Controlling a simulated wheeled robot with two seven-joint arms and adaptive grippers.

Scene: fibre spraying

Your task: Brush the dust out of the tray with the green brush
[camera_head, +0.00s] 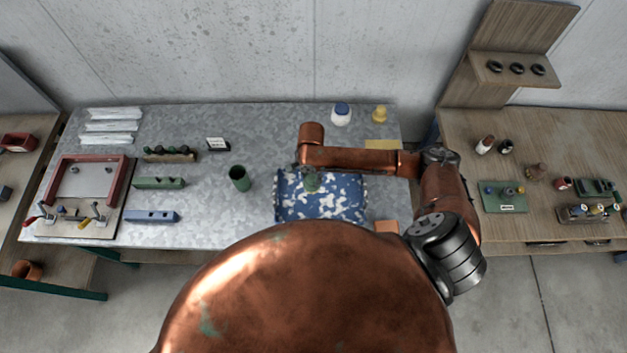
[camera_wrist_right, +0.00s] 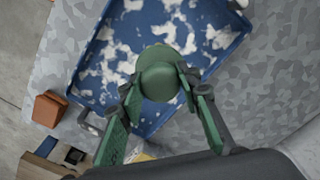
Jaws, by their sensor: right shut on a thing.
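The blue tray (camera_head: 290,210) lies on the grey worktable, with white dust patches spread over its floor. It fills the upper middle of the right wrist view (camera_wrist_right: 150,125). My right gripper (camera_head: 309,172) is over the tray, shut on the green brush (camera_head: 312,184). In the right wrist view the rounded green brush (camera_wrist_right: 160,80) sits between the green-padded fingers (camera_wrist_right: 165,92) and hides its bristles and the tray part below. I cannot tell whether the bristles touch the tray. My left gripper is not in view.
A green cup (camera_head: 240,178) stands left of the tray. A white jar with blue lid (camera_head: 341,114) and a yellow object (camera_head: 379,114) stand behind it. An orange block (camera_head: 386,227) is near the front edge. Blocks and a red frame (camera_head: 64,180) occupy the left.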

